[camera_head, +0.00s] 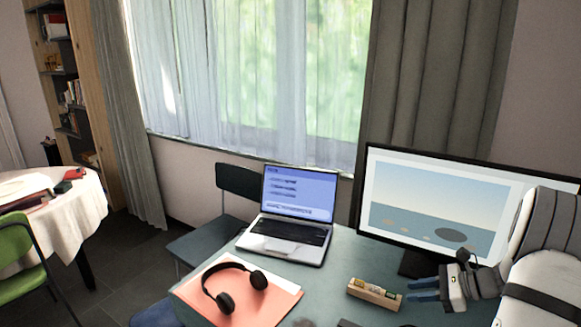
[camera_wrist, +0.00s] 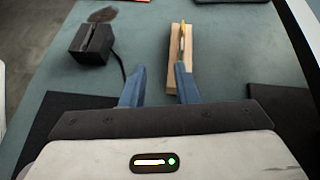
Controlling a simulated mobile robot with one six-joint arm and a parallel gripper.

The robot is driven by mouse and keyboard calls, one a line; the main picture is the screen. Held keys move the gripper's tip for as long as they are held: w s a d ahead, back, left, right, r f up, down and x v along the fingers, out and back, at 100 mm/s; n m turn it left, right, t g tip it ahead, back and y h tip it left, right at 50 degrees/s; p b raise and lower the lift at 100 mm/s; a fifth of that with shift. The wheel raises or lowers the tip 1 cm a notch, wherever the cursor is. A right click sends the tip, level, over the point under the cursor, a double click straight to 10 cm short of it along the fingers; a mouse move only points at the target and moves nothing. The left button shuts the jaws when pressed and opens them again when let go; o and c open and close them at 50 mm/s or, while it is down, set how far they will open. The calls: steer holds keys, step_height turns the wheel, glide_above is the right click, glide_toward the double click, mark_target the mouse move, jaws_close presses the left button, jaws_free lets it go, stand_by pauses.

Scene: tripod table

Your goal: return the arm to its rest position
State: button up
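My gripper (camera_head: 424,290) is low over the right part of the desk, in front of the monitor. Its two blue fingers stand apart in the wrist view (camera_wrist: 159,82), with nothing between them. A wooden holder (camera_head: 374,292) with small yellow and pale items lies just left of the fingertips in the head view. In the wrist view the holder (camera_wrist: 190,62) lies ahead of the right finger; whether they touch is unclear. Part of my white arm covers the right edge of the head view.
A monitor (camera_head: 440,205) stands behind my arm. An open laptop (camera_head: 296,215) and black headphones (camera_head: 226,292) on an orange folder (camera_head: 280,301) are to the left. A black box (camera_wrist: 92,43) with a cable is near the left finger. Bare desk (camera_wrist: 155,25) lies between box and holder.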

steer(key=s+a+r+n+g+h+p, duration=0.1)
steer(key=s+a+r+n+g+h, duration=0.15)
steer(key=s+a+r+n, duration=0.4)
steer(key=s+a+r+n+g+h+p, duration=0.2)
steer(key=a+r+n+g, duration=0.15)
steer(key=a, duration=0.55)
steer(key=s+a+r+n+t+h+p, duration=0.1)
steer(key=s+a+r+n+h, duration=0.1)
steer(key=s+n, duration=0.4)
steer(key=s+a+r+n+t+h+p, duration=0.1)
steer(key=s+a+r+n+h, duration=0.2)
steer(key=s+r+n+h, duration=0.1)
steer(key=shift+s+n+t+p, duration=0.4)
steer(key=shift+s+n, duration=0.45)
steer(key=shift+n, duration=0.55)
steer(key=shift+a+h, duration=0.1)
steer(key=shift+h, duration=0.15)
